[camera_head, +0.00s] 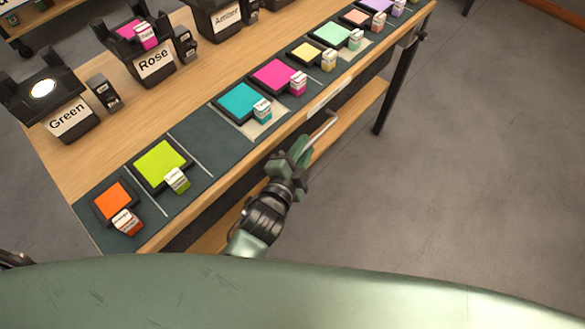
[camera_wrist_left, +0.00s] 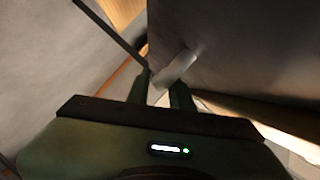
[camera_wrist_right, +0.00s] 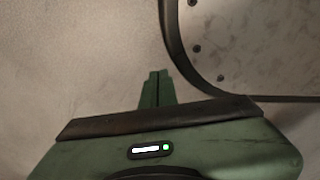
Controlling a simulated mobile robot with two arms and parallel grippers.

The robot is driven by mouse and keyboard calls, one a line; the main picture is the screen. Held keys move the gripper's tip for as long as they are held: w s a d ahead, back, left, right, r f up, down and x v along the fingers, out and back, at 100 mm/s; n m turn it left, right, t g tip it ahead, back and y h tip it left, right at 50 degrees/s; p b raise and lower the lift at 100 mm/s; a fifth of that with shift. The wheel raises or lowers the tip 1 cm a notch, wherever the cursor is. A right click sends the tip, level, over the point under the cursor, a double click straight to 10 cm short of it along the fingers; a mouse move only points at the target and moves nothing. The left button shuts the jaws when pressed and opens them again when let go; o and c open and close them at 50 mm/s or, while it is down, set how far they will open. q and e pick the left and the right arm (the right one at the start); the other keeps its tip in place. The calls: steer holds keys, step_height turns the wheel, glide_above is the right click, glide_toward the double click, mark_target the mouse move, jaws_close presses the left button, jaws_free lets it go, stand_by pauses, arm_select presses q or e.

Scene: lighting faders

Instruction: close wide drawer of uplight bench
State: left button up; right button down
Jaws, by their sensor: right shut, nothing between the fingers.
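The uplight bench (camera_head: 180,60) is a long wooden table that runs diagonally through the head view. The metal bar handle (camera_head: 326,132) of its drawer sticks out under the front edge. My left gripper (camera_head: 303,147) is at the near end of this handle. How far out the drawer stands is hard to tell. My right gripper (camera_wrist_right: 158,76) shows only in its wrist view, shut and empty, away from the handle.
Coloured pads with small labelled blocks, such as an orange pad (camera_head: 113,200) and a teal pad (camera_head: 239,102), line the bench front. Black lamps, one labelled Green (camera_head: 68,118), stand behind. A dark bench leg (camera_head: 397,85) is at the right. The grey floor beyond is clear.

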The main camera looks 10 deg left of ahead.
arm_select(q)
steer(key=f+v, duration=0.2)
steer(key=v, duration=0.8)
steer(key=shift+s, duration=0.4)
arm_select(e)
steer(key=shift+s+d+f, duration=0.1)
steer(key=shift+s+f, duration=0.25)
steer(key=shift+s, duration=0.25)
arm_select(q)
steer(key=shift+a, duration=0.1)
